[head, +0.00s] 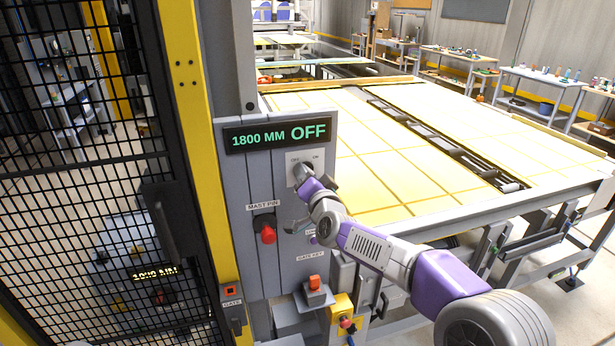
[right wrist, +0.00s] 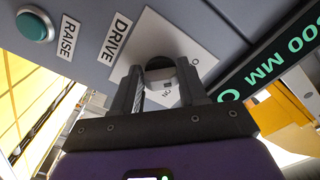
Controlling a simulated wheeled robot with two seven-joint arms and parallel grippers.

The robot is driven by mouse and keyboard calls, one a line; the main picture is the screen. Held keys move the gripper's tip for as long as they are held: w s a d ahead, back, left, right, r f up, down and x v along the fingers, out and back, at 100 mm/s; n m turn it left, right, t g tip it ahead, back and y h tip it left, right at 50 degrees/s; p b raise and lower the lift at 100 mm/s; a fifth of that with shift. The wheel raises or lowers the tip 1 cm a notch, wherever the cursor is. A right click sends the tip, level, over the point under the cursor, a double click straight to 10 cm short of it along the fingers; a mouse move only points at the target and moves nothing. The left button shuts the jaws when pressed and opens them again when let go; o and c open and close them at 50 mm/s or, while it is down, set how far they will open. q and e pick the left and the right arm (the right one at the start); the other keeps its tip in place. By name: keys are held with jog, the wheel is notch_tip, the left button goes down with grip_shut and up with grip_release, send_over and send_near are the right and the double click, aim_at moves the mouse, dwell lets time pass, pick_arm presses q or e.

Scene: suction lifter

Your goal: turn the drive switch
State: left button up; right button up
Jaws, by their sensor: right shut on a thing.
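The drive switch is a dark round knob (right wrist: 158,66) on a white plate (right wrist: 192,44) labelled DRIVE, with an ON mark beside it. In the head view the plate (head: 292,157) is on the grey control panel, below the display (head: 278,134) that reads 1800 MM OFF in green. My right gripper (right wrist: 162,80) is shut on the knob, one finger on each side. In the head view the right gripper (head: 303,176) reaches the switch plate and hides most of the knob. My left gripper is not in view.
A green RAISE button (right wrist: 35,26) is beside the switch. Below it are a red MAST PIN knob (head: 267,234) and an orange-red GATE KEY part (head: 314,283). A black mesh gate (head: 90,130) stands left, and a long table with yellow-lined panels (head: 400,150) lies behind my right arm.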

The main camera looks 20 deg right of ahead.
dwell(0.3)
jog(key=o, duration=1)
jog(key=s, duration=0.7)
jog(key=shift+s+d+b, duration=0.15)
jog(key=shift+s+b, duration=0.15)
jog(key=shift+b, duration=0.1)
jog(key=shift+f, duration=0.1)
